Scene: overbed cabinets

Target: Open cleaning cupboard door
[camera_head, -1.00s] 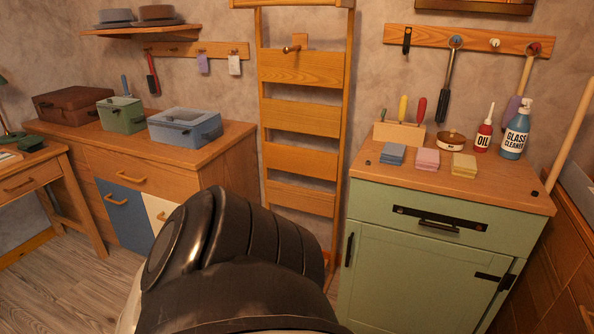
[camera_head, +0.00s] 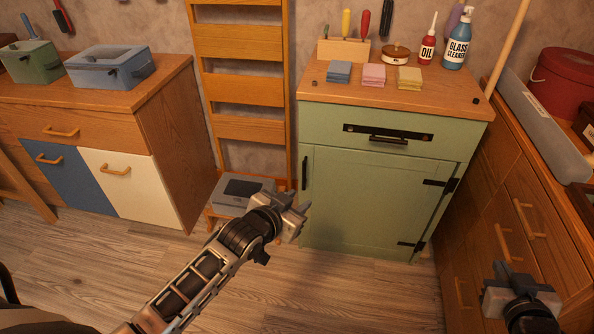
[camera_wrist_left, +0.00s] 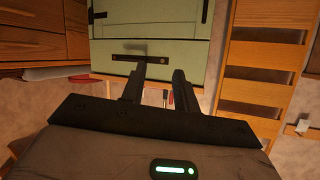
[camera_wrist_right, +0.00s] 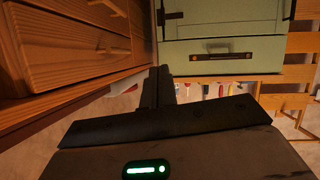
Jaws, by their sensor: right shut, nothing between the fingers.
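The green cupboard has a closed lower door (camera_head: 370,200), with a black vertical handle (camera_head: 305,172) at its left edge and black hinges on its right. Above the door is a shut drawer (camera_head: 320,125) with a black pull. My left gripper (camera_head: 298,212) is open and empty, in front of the door's lower left part and below the handle; its fingers stand apart in the left wrist view (camera_wrist_left: 157,85). My right gripper (camera_head: 520,278) is shut and empty at the lower right, in front of the wooden drawers. The cupboard also shows upside down in the right wrist view (camera_wrist_right: 222,30).
Sponges, a tool block, an oil bottle and a glass cleaner bottle (camera_head: 458,40) stand on the cupboard top. A wooden ladder-like rack (camera_head: 240,90) and a grey box (camera_head: 240,190) are to the left. Wooden drawers (camera_head: 520,215) close off the right. The floor in front is clear.

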